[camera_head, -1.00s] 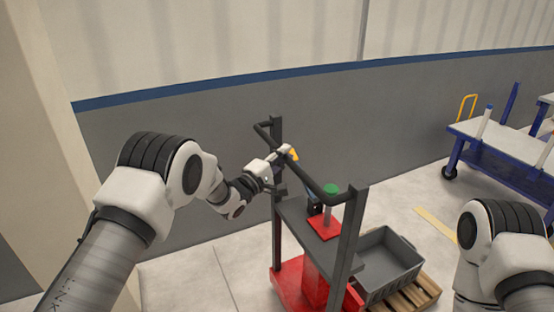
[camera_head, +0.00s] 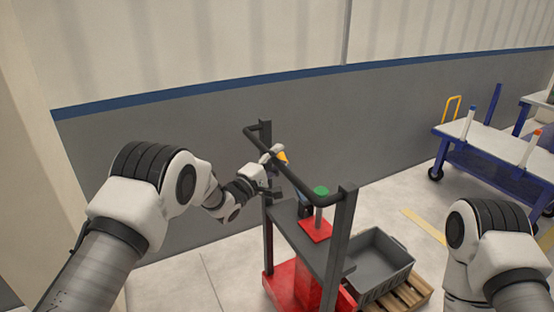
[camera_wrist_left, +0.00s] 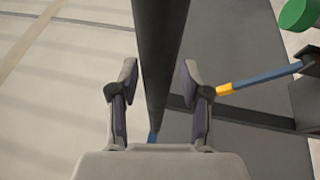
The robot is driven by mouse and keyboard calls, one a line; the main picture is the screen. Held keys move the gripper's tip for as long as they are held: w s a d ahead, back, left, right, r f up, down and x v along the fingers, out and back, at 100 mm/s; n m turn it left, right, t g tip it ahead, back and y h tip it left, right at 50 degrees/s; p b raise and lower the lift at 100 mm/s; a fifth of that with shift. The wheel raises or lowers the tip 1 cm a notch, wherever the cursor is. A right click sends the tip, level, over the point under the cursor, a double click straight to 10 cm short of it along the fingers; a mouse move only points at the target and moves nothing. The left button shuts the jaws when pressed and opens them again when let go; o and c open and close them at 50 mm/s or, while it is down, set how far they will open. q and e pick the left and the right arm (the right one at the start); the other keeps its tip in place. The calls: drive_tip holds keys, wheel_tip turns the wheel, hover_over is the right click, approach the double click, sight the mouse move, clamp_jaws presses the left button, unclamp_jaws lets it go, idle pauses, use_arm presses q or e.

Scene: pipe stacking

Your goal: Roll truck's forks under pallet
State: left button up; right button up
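The red truck (camera_head: 283,284) stands upright with dark posts and a black handle bar (camera_head: 294,170) across its top. My left gripper (camera_head: 270,160) is at the far part of this bar. In the left wrist view, the bar (camera_wrist_left: 162,50) runs between the spread fingers of the gripper (camera_wrist_left: 159,90), with gaps showing beside it. Contact at the tips is unclear. The wooden pallet (camera_head: 408,296) lies on the floor at the truck's right, under a grey crate (camera_head: 385,262). The forks are hidden. My right arm shows at the lower right, but its gripper is out of view.
A green-topped post on a red plate (camera_head: 316,230) stands on the truck's shelf. A lever with an orange end (camera_wrist_left: 224,89) is close to my left gripper. A blue cart (camera_head: 490,165) stands at the right. A grey wall (camera_head: 390,130) runs behind; floor shows between truck and cart.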

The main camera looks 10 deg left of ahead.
use_arm(q)
drive_tip(key=shift+s+a, duration=0.3)
drive_tip(key=shift+a, duration=0.15)
drive_tip(key=v, duration=1.1)
drive_tip(key=shift+d, duration=0.2)
drive_tip(key=shift+s+f, duration=0.1)
drive_tip(key=shift+f, duration=0.05)
drive_tip(key=s+a+f+g+y+p, duration=0.2)
drive_tip(key=s+a+f+g+y, duration=0.15)
drive_tip(key=s+f, duration=0.75)
drive_tip(key=s+a+f+g+y+p, duration=0.2)
drive_tip(key=s+f+g+y, duration=0.2)
drive_tip(key=s+f, duration=0.75)
drive_tip(key=s+a+f+m+g+y, duration=0.1)
drive_tip(key=s+m+g, duration=0.3)
drive_tip(key=s, duration=0.7)
drive_tip(key=s+a+f+m+g+y, duration=0.2)
drive_tip(key=s+a+f+m+g, duration=0.2)
drive_tip(key=s+m, duration=0.3)
drive_tip(key=s+g, duration=0.1)
drive_tip(key=s, duration=0.3)
drive_tip(key=shift+s+a+f+m, duration=0.2)
drive_tip(key=shift+f+m, duration=0.05)
drive_tip(key=shift+m, duration=0.15)
